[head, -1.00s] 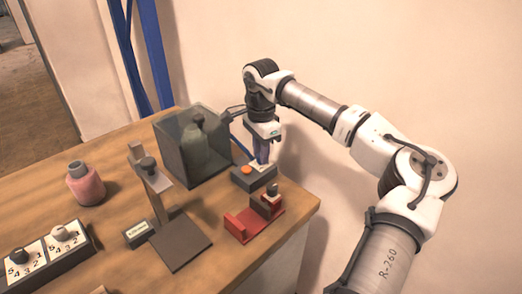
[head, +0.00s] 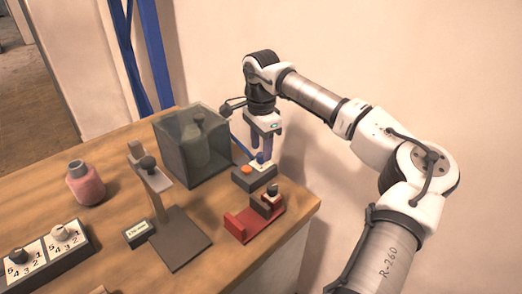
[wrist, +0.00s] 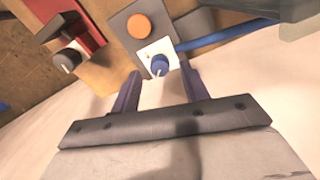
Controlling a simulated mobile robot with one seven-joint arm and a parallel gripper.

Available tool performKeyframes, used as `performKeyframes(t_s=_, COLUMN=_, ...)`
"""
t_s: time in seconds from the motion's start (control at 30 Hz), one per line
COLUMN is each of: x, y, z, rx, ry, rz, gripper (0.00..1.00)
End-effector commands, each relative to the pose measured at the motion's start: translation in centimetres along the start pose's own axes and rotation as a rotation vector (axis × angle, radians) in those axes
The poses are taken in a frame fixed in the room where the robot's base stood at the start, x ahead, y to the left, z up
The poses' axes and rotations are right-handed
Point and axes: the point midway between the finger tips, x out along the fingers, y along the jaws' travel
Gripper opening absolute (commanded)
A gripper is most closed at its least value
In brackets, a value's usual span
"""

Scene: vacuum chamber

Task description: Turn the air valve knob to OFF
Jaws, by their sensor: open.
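The air valve knob is a small blue knob (head: 261,157) on a white plate, on a grey box near the table's right end. In the wrist view the blue knob (wrist: 160,64) shows a white pointer mark toward the gripper's palm; no OFF label is readable. My gripper (head: 267,151) is open and points down just above and beside the knob. In the wrist view its two fingertips (wrist: 160,72) are spread left and right of the knob, with visible gaps. It holds nothing, and I see no contact with the knob.
An orange button (head: 246,169) shares the grey box. A blue hose (wrist: 225,37) leaves the plate. A clear chamber (head: 190,150) with a bottle stands left of it. A red fixture (head: 240,228) with a dark knob is in front. The wall is behind.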

Motion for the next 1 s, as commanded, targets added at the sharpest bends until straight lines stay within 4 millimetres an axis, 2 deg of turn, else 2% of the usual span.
performKeyframes(t_s=0.3, x=-7.2, y=-0.1, z=0.1, rx=0.000, ry=0.001, rz=-0.004, gripper=0.45)
performKeyframes(t_s=0.5, x=-10.7, y=-0.1, z=0.0, rx=0.000, ry=0.000, rz=-0.003, gripper=0.45)
performKeyframes(t_s=0.7, x=-12.0, y=0.0, z=0.1, rx=-0.001, ry=-0.001, rz=-0.001, gripper=0.45)
performKeyframes(t_s=1.0, x=-12.1, y=0.0, z=0.1, rx=-0.001, ry=-0.001, rz=-0.001, gripper=0.45)
